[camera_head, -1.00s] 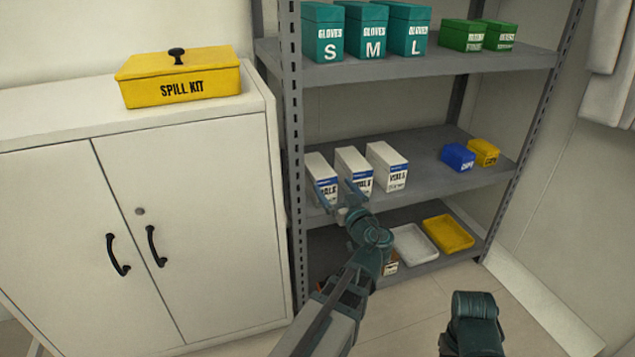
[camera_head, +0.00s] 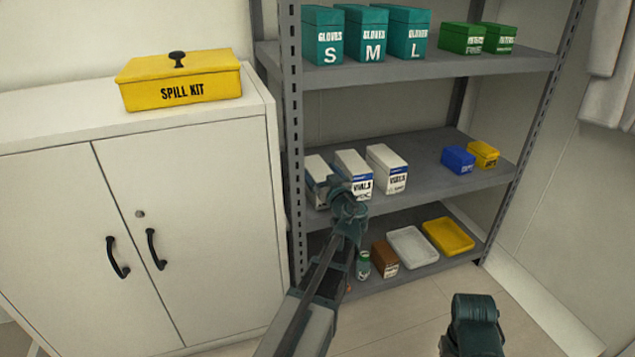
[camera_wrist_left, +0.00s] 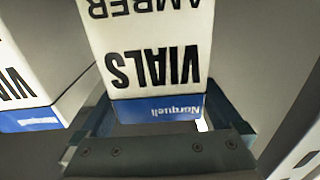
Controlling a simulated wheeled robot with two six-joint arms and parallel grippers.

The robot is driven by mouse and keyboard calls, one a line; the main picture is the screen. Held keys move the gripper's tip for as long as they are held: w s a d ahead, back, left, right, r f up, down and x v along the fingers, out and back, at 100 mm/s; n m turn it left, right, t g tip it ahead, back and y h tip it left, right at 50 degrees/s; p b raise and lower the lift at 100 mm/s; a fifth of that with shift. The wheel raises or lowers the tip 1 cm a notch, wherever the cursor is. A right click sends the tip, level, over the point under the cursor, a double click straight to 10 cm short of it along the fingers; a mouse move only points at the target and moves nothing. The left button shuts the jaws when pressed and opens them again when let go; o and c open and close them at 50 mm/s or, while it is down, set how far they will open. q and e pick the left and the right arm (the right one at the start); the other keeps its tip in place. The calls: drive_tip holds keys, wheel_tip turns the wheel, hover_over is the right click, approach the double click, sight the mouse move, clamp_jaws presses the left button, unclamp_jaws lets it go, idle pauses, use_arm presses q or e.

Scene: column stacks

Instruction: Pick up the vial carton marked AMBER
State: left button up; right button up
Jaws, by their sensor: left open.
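Three white vial cartons with blue bands stand in a row on the middle shelf. In the left wrist view, upside down, one carton (camera_wrist_left: 155,50) reads AMBER and VIALS. It appears to be the middle carton (camera_head: 353,162) in the head view, where my gripper partly covers its front. My left gripper (camera_head: 340,187) is open at the cartons' fronts. In the wrist view its fingers (camera_wrist_left: 160,108) lie to either side of the AMBER carton's blue-banded end. Whether they touch it I cannot tell. Of my right arm only a dark part shows, with no fingers visible.
Neighbouring vial cartons stand close: the left one (camera_head: 316,172) and the right one (camera_head: 387,160). Blue (camera_head: 458,159) and yellow (camera_head: 484,150) boxes stand farther right. The shelf above holds glove boxes (camera_head: 408,30). The lower shelf holds a white tray (camera_head: 392,239) and a brown box (camera_head: 381,253).

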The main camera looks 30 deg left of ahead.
use_arm(q)
drive_tip(key=shift+x, duration=1.05)
clamp_jaws()
